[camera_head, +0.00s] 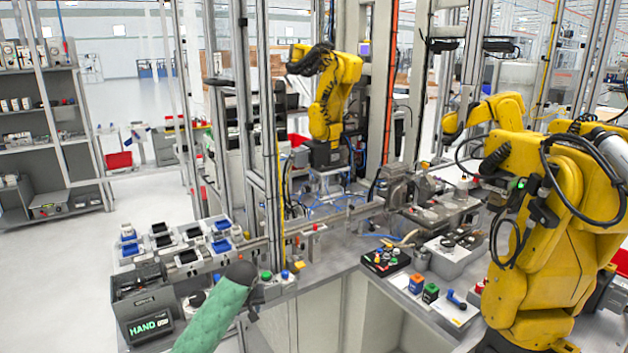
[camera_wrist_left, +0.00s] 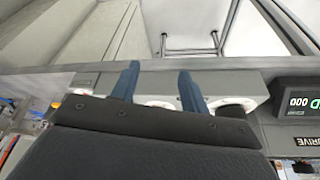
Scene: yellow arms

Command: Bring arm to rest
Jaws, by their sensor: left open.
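My left arm (camera_head: 215,312), in a green sleeve, comes up from the bottom of the head view. It ends in a dark wrist in front of the grey workbench's near edge. In the left wrist view the left gripper (camera_wrist_left: 157,84) shows two blue-grey fingers standing apart, with nothing between them. Behind the fingers is a grey panel (camera_wrist_left: 90,82) with round white and dark parts; I cannot tell whether the fingers touch it. In the head view the fingers are hidden by the wrist. My right gripper is not in view.
A box with a green-lit display (camera_head: 150,326) stands left of my arm. Trays with blue and black parts (camera_head: 183,250) lie behind it. A large yellow robot arm (camera_head: 550,230) stands at the right. Open floor (camera_head: 60,285) lies left.

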